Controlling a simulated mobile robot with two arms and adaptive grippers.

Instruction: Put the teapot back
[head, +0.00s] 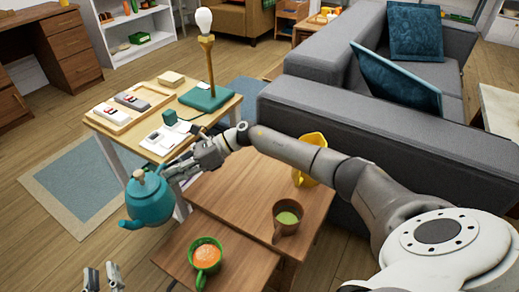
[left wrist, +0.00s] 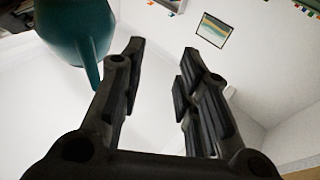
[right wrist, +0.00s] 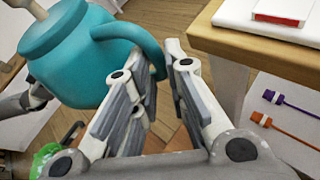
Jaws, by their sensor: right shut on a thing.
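A teal teapot (head: 148,200) with a light wooden lid knob hangs in the air, left of the low wooden tables. My right gripper (head: 180,170) is shut on its handle. In the right wrist view, the teapot (right wrist: 85,50) fills the upper left, with its curved handle (right wrist: 150,48) at the fingers. My left gripper (head: 103,278) is open and empty at the bottom left of the head view, below the teapot. In the left wrist view, the spout side of the teapot (left wrist: 80,35) shows beyond the open left fingers (left wrist: 165,60).
Two low wooden tables hold a green mug (head: 206,256), a brown cup (head: 287,219) and a yellow pitcher (head: 312,150), partly behind my right arm. A light table (head: 228,108) with a tray (head: 130,110) and lamp (head: 206,60) stands behind. A grey sofa (head: 390,130) is right.

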